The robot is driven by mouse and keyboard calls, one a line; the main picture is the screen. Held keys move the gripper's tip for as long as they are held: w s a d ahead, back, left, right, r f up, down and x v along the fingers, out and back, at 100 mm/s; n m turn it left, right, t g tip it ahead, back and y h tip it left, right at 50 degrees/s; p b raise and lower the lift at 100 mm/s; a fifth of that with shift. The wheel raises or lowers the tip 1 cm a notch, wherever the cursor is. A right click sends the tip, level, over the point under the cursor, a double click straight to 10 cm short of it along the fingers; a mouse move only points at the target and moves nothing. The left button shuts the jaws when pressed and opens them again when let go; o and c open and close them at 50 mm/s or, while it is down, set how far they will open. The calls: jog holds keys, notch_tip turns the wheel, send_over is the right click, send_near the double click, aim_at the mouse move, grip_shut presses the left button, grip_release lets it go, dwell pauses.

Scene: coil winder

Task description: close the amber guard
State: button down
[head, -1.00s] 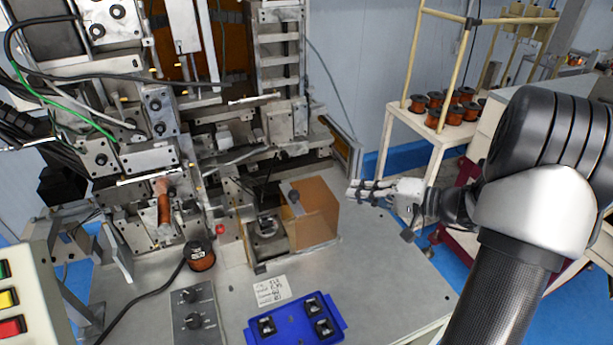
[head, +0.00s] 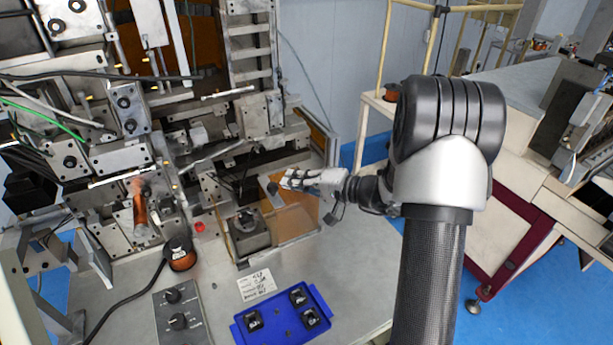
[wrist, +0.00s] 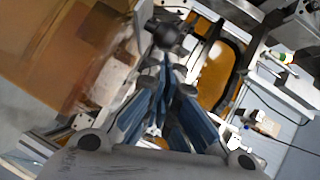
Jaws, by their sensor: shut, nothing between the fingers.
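The amber guard (head: 297,221) is a see-through orange box on the machine bed, standing to the right of the dark metal fixture (head: 247,235), which is uncovered from above. A dark knob (head: 272,188) sits on a grey strip at the guard's top left. My gripper (head: 285,181) is shut and empty at the guard's top, close to the right of the knob. In the wrist view, the blue fingertips (wrist: 165,68) point at a dark round knob (wrist: 168,34), and an amber panel (wrist: 60,45) fills the left. I cannot tell whether the fingers touch the knob.
A blue tray (head: 272,322) with several small dark parts lies at the front of the bed. Machine blocks and a slanted bar (head: 212,155) rise behind the guard.

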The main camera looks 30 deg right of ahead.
jog(key=shift+a, duration=0.2)
jog(key=shift+a+f+b, duration=0.15)
jog(key=shift+a+b, duration=0.2)
jog(key=a+b, duration=0.8)
jog(key=a, duration=0.4)
jog(key=shift+a+b, duration=0.35)
